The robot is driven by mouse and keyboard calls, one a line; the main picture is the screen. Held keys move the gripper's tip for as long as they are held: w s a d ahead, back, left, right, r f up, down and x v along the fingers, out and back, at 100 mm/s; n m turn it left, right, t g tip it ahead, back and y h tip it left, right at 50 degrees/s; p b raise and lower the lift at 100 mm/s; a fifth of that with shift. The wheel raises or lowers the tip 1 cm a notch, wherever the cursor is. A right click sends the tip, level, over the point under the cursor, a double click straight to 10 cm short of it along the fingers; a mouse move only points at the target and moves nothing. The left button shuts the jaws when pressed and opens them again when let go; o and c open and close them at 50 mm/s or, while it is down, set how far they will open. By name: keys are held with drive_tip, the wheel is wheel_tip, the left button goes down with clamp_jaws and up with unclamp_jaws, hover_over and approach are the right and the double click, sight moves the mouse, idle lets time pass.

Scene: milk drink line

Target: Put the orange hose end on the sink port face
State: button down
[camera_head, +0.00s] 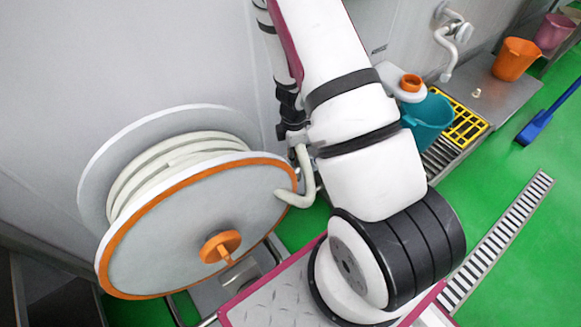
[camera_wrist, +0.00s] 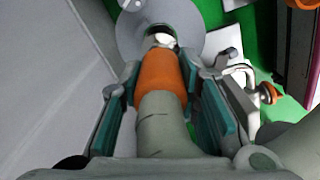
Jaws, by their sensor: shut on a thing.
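The orange hose end (camera_wrist: 159,72) lies between the teal pads of my gripper (camera_wrist: 164,84) in the wrist view. My gripper is shut on it. The grey hose (camera_wrist: 163,123) runs back from it towards the camera. A pale grey round face (camera_wrist: 128,38), perhaps the sink port face, lies beyond the orange end. A small bright part shows at the tip, in front of this face. I cannot tell whether tip and face touch. In the head view my arm hides my gripper and the held hose end.
A hose reel (camera_head: 190,235) with an orange rim stands at the left in the head view. A teal bucket (camera_head: 429,118), a yellow grate (camera_head: 463,121) and a wall tap (camera_head: 447,50) are at the upper right. An orange bucket (camera_head: 514,59) stands farther back.

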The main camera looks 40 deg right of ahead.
drive_tip(key=shift+d+f+b, duration=0.1)
drive_tip(key=shift+f+b, duration=1.15)
drive_tip(key=shift+f, duration=0.95)
drive_tip(key=shift+f, duration=0.1)
drive_tip(key=c, duration=1.2)
unclamp_jaws()
